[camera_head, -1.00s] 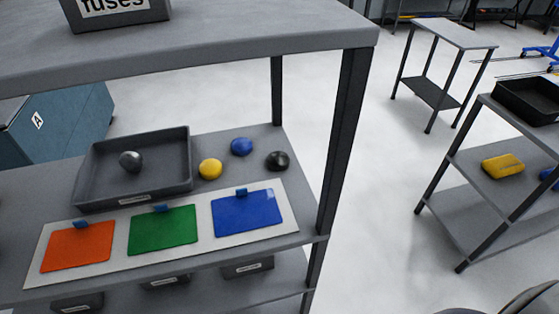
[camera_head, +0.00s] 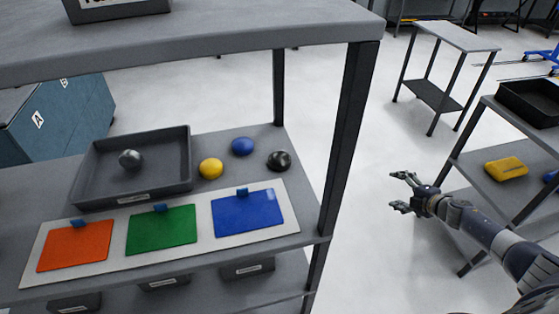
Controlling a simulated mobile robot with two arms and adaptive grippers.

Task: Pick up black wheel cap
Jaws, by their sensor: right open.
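The black wheel cap (camera_head: 279,161) is a small round dark piece. It lies on the grey shelf, to the right of the blue cap (camera_head: 242,146) and the yellow cap (camera_head: 211,169). A grey cap (camera_head: 130,159) sits in the dark tray (camera_head: 184,165) on the left. My right gripper (camera_head: 397,191) is open and empty. It is over the floor gap to the right of the shelf post, well apart from the black cap. My left gripper is not in view.
A white board with orange, green and blue (camera_head: 247,211) sheets lies along the shelf front. A dark post (camera_head: 346,140) stands between the black cap and my right gripper. A right rack holds a yellow item (camera_head: 506,168).

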